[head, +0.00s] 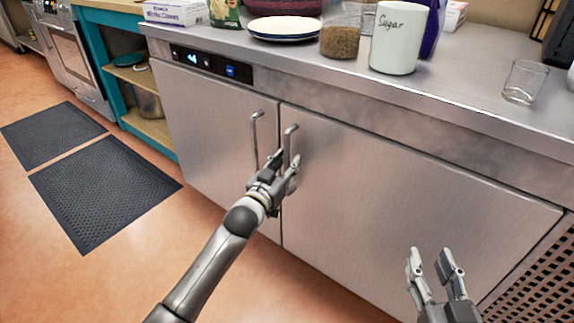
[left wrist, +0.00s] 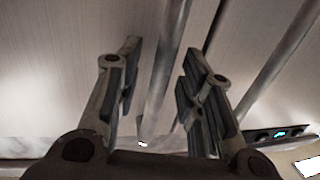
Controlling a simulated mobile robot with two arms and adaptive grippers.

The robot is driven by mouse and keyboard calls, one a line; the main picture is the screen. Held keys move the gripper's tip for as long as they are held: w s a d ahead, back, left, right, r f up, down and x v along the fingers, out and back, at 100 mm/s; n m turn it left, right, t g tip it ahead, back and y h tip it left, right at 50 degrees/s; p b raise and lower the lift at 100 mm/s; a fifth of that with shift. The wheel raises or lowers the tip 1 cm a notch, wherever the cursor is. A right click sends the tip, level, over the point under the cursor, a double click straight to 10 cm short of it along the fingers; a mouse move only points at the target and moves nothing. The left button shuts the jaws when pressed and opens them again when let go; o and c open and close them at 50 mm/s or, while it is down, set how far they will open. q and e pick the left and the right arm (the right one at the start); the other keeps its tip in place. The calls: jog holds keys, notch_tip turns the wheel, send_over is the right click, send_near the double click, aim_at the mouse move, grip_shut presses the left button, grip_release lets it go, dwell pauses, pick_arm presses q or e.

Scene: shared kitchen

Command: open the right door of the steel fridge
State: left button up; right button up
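The steel fridge has two shut doors meeting at a vertical seam, each with an upright bar handle beside it. The right door (head: 400,190) carries the right handle (head: 290,143); the left door (head: 205,115) carries the left handle (head: 254,140). My left gripper (head: 284,168) is at the lower part of the right handle and partly hides it. In the left wrist view its fingers (left wrist: 160,85) are open, one on each side of the right handle (left wrist: 166,65), with gaps visible. The left handle (left wrist: 280,60) is outside the fingers. My right gripper (head: 432,262) is open and empty before the right door.
On the steel counter stand a Sugar canister (head: 397,38), a jar of brown grains (head: 340,38), a plate (head: 285,28) and a glass (head: 525,82). A control panel (head: 210,65) is above the left door. Dark mats (head: 105,190) lie on the floor at left.

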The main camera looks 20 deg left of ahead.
pick_arm(q)
jog(key=shift+w, duration=0.3)
grip_shut()
dwell(0.3)
